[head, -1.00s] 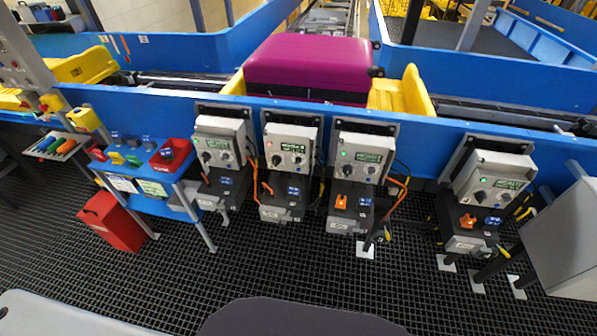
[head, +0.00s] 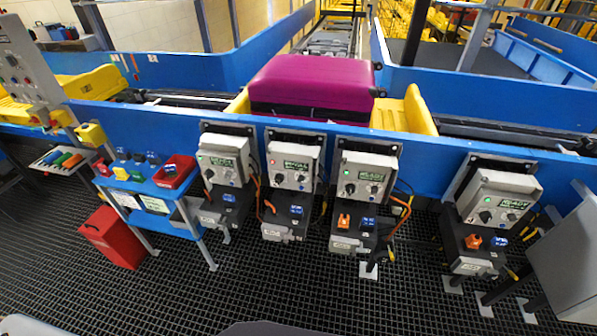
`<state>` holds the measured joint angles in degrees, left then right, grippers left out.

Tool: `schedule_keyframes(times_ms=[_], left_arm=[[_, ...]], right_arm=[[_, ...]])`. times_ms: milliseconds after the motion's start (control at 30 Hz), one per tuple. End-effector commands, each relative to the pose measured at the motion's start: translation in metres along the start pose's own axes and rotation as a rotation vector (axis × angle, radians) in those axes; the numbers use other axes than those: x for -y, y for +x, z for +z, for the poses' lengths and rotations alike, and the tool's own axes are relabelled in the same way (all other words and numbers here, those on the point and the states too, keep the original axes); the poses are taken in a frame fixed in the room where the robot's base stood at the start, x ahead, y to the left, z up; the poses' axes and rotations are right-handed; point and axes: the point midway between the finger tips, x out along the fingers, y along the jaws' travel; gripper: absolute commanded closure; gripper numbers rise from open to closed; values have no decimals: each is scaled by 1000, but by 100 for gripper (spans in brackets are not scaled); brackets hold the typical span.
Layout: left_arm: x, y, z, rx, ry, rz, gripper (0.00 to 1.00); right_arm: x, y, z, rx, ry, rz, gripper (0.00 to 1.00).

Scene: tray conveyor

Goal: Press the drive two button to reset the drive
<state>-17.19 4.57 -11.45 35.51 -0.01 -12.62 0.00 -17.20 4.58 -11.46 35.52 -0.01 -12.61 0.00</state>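Four grey drive boxes hang in a row on the blue conveyor side. The second from the left (head: 292,161) shows a small red light and a lit display, with dark knobs below. The first (head: 224,160), third (head: 364,174) and fourth (head: 499,196) look alike, and the third shows a green light. Which control is the drive two button cannot be read at this size. Neither of my grippers is in view.
A purple suitcase (head: 311,85) sits in a yellow tray (head: 407,112) on the conveyor. A blue stand (head: 160,189) with a red tray (head: 177,171) and a red bin (head: 113,237) are at left. A grey cabinet (head: 569,251) is at right. The black grid floor (head: 330,290) in front is clear.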

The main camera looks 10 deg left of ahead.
Motion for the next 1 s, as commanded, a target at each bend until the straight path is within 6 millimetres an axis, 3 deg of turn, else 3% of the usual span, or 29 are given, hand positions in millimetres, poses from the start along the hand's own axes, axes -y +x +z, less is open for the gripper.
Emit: schedule_keyframes(times_ms=[33,400,1000], left_arm=[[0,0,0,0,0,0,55],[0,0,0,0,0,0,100],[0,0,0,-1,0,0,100]], right_arm=[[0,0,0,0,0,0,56],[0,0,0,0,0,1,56],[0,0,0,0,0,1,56]])
